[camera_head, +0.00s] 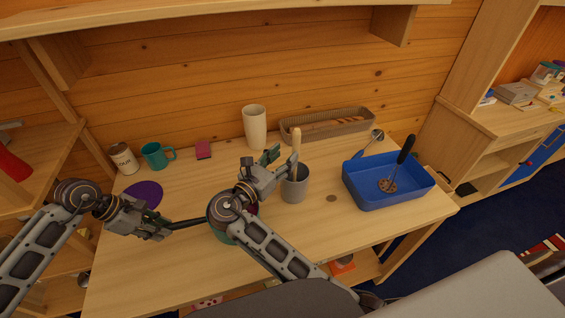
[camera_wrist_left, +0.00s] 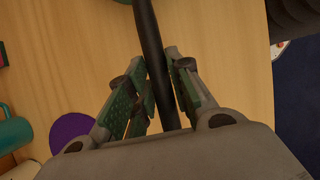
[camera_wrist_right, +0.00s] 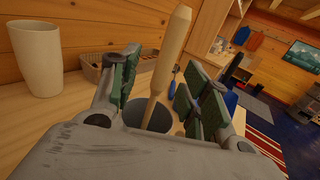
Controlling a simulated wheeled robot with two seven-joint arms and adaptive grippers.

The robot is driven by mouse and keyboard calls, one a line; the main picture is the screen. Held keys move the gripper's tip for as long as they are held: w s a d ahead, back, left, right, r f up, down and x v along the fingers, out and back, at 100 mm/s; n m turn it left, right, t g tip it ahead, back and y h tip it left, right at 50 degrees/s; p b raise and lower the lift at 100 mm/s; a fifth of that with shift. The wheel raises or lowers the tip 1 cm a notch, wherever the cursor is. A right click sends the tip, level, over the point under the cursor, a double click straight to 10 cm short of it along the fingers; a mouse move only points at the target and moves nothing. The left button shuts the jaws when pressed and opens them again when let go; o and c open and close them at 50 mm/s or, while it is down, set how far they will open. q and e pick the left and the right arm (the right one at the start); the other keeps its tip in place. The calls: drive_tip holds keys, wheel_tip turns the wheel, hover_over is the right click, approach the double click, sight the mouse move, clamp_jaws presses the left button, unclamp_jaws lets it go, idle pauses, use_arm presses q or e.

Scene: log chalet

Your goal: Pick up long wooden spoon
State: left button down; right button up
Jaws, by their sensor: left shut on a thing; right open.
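The long wooden spoon (camera_head: 296,143) stands upright in a grey cup (camera_head: 296,188) at the middle of the table; its pale handle sticks up above the rim. My right gripper (camera_head: 272,160) is open just left of the handle. In the right wrist view the handle (camera_wrist_right: 168,60) rises between the open fingers (camera_wrist_right: 160,85), with the cup (camera_wrist_right: 140,112) behind them. My left gripper (camera_head: 160,226) is shut on a dark handle (camera_wrist_left: 153,50), low over the table's left part. The handle's far end runs toward a teal pot (camera_head: 222,232), mostly hidden behind my right arm.
A blue bin (camera_head: 385,198) with a black-handled slotted tool (camera_head: 400,160) stands right of the cup. A cream tumbler (camera_head: 255,128) and a woven basket (camera_head: 330,124) are behind. A teal mug (camera_head: 156,156), a canister (camera_head: 123,158) and a purple disc (camera_head: 142,195) are at left.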

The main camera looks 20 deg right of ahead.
sight(294, 150)
drive_tip(key=shift+w+d, duration=0.2)
drive_tip(key=shift+d, duration=0.05)
drive_tip(key=shift+s+d+x, duration=0.1)
drive_tip(key=shift+s+x, duration=0.05)
drive_tip(key=shift+x, duration=0.8)
drive_tip(key=shift+s+d+x, duration=0.1)
drive_tip(key=shift+s+x, duration=0.05)
drive_tip(key=shift+x, duration=0.8)
drive_tip(key=shift+w+d, duration=0.4)
drive_tip(key=shift+d, duration=0.15)
clamp_jaws()
